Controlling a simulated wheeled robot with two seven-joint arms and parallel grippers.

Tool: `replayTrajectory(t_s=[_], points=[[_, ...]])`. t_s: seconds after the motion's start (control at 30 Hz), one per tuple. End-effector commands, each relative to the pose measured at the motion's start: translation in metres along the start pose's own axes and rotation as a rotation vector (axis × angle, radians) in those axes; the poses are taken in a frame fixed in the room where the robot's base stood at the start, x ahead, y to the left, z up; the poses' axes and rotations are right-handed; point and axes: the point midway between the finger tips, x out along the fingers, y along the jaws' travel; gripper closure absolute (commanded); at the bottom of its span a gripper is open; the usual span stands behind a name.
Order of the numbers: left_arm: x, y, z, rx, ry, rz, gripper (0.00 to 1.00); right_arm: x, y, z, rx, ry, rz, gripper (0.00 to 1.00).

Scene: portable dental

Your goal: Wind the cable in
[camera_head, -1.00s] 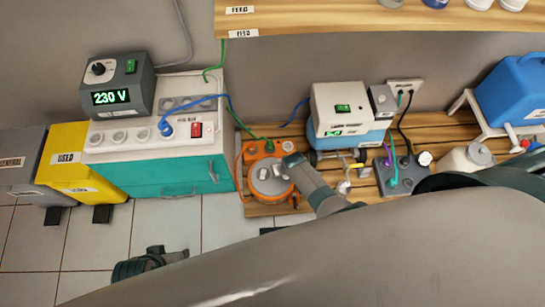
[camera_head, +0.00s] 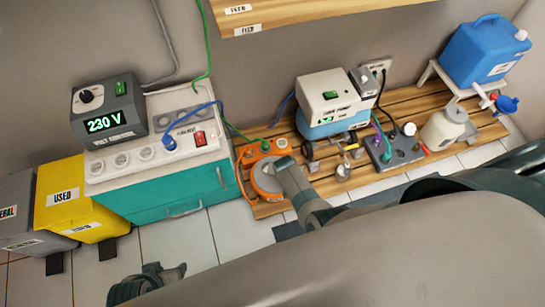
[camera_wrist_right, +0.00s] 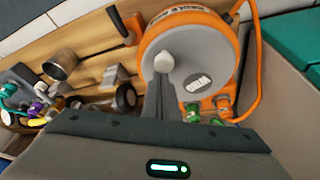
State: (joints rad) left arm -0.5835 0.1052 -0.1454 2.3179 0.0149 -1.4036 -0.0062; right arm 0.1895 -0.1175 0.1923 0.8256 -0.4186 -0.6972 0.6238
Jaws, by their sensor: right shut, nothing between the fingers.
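An orange cable reel (camera_head: 262,190) with a grey drum face stands on the wooden slats beside the teal cabinet. An orange cable (camera_head: 239,172) loops down its left side, and green plugs (camera_wrist_right: 222,102) sit at its edge. My right gripper (camera_head: 281,166) is over the reel's face, fingers shut and empty. In the right wrist view the reel (camera_wrist_right: 187,15) fills the upper middle, with a pale round knob (camera_wrist_right: 164,62) in front of its face; whether the fingers touch the knob cannot be told. Part of my left gripper (camera_head: 150,281) shows low at the left, its jaws unclear.
A 230 V box (camera_head: 108,122) sits on a white socket panel (camera_head: 140,153) above the teal cabinet (camera_head: 165,190). A white-and-blue machine (camera_head: 333,100), a socket block (camera_head: 397,148) and a blue canister (camera_head: 485,50) stand to the right. Yellow and grey bins are at left.

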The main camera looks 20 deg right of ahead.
Motion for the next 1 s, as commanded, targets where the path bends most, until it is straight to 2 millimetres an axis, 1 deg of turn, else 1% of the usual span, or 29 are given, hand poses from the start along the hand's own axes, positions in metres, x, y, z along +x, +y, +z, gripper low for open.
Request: replayTrajectory(t_s=[0.73, 1.0], points=[[0.001, -0.001, 0.003, -0.002, -0.012, -0.003, 0.58, 0.0, 0.0, 0.001, -0.004, -0.001, -0.001, 1.0], [-0.002, -0.003, 0.005, -0.003, -0.022, -0.007, 0.58, 0.0, 0.007, -0.009, -0.003, 0.001, -0.001, 1.0]])
